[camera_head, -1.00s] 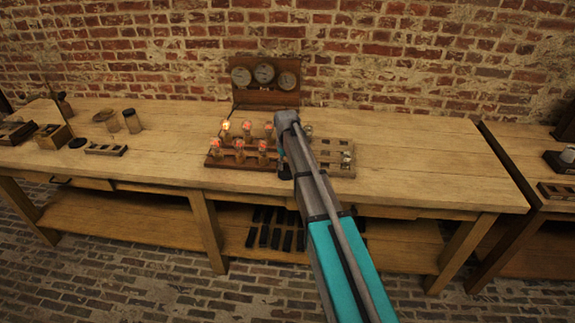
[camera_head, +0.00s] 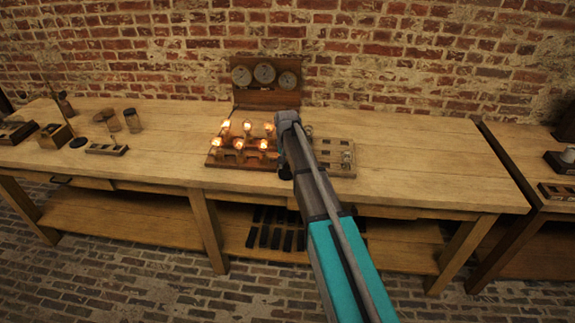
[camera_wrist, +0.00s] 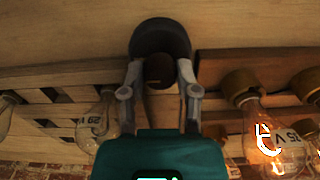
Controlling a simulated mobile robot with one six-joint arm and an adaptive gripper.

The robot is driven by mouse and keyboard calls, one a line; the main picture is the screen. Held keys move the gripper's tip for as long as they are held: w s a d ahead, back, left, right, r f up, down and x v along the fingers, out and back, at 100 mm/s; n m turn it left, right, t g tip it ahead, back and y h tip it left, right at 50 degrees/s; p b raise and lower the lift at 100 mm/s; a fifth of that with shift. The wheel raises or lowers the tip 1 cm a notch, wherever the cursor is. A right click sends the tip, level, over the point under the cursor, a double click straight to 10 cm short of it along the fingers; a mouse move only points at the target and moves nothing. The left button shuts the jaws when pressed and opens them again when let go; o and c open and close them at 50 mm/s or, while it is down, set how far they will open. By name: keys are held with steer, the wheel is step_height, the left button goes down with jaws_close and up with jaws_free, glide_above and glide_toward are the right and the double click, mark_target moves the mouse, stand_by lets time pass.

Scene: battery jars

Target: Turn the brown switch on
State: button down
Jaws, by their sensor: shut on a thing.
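In the wrist view, a brown switch knob (camera_wrist: 158,72) stands between the two fingers of my gripper (camera_wrist: 160,82). The gripper is shut on the knob. A dark round part (camera_wrist: 160,38) shows just beyond it. In the head view, my arm covers the switch and most of the gripper, at the front of the lamp board (camera_head: 222,164). The bulbs (camera_head: 263,145) on the left part of the board glow bright yellow-orange. In the wrist view, a lit bulb (camera_wrist: 268,140) is right of the gripper and an unlit bulb (camera_wrist: 98,122) is left of it.
A wooden panel with three dials (camera_head: 265,97) stands behind the board against the brick wall. A slotted wooden rack (camera_head: 335,156) is right of my arm. Jars (camera_head: 132,120) and small trays (camera_head: 106,149) stand at the left. The bench top (camera_head: 420,150) is clear at the right.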

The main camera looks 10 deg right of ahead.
steer(key=shift+c, duration=1.8)
jaws_free()
steer(key=s+r+n+p, duration=0.2)
steer(key=s+r+p, duration=0.1)
steer(key=s, duration=1.1)
steer(key=s+r+n+p, duration=0.1)
steer(key=s+r+p, duration=0.1)
steer(key=s, duration=1.3)
steer(key=shift+d+r+n+p, duration=0.15)
steer(key=shift+r+n+p, duration=0.25)
steer(key=shift+r, duration=0.05)
